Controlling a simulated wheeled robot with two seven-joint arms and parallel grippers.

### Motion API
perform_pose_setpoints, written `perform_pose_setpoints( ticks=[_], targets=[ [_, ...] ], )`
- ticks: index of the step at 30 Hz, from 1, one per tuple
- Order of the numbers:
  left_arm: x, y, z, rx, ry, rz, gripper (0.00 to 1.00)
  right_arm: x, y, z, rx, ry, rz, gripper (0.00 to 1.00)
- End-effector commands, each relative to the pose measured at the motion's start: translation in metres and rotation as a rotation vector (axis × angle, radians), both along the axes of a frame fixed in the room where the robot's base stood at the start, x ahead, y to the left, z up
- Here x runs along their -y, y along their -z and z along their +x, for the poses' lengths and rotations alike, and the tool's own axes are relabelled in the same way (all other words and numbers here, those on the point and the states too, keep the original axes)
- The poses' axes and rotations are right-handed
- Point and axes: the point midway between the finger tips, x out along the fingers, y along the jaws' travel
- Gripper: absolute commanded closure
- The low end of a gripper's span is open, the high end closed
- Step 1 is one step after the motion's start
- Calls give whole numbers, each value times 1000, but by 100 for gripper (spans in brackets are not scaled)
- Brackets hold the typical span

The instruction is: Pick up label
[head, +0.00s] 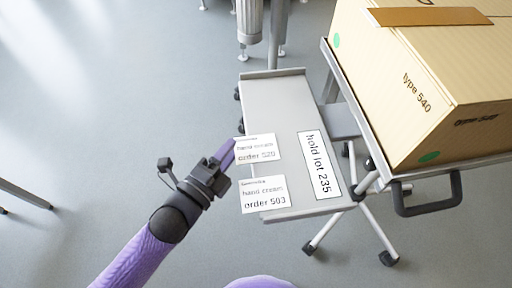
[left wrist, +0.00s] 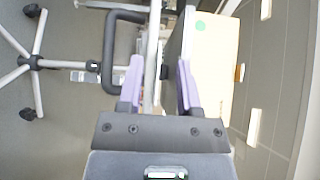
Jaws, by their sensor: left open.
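Three white labels lie on a small grey stand. The upper left label (head: 256,149) reads "order 520", with its smaller print blurred. The lower left label (head: 264,194) reads "hand cream order 503". Both stick out past the stand's left edge. A taller label (head: 320,165) reads "hold lot 235" and lies turned sideways at the right. My left gripper (head: 229,151) has its purple fingers at the left end of the order 520 label; I cannot tell whether they touch it. In the left wrist view its fingers (left wrist: 160,72) are apart, with no label visible between them. My right gripper is out of view.
The stand top (head: 275,100) is bare toward the back. A large carton (head: 405,85) marked "type 540" sits on a wheeled cart with a dark handle (head: 430,199) at the right. Metal legs (head: 262,25) stand behind. The floor at left is mostly clear.

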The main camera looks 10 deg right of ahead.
Motion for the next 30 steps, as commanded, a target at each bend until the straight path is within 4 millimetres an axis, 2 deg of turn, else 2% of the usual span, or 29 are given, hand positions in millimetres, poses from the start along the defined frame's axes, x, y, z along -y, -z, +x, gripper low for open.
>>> perform_pose_setpoints(
  ticks=[1, 3, 11, 17, 18, 30],
  targets=[
    [7, 7, 7, -3, 1, -4, 56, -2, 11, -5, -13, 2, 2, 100],
    [13, 5, 15, -3, 0, -3, 56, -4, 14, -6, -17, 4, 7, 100],
    [17, 0, 20, -1, -1, 0, 56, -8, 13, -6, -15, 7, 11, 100],
    [17, 1, 20, -3, -1, 0, 96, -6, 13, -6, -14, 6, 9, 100],
    [17, 1, 20, -3, -1, 0, 100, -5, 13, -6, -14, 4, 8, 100],
    [17, 1, 20, -3, -1, 0, 100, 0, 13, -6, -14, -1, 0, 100]
  ],
)
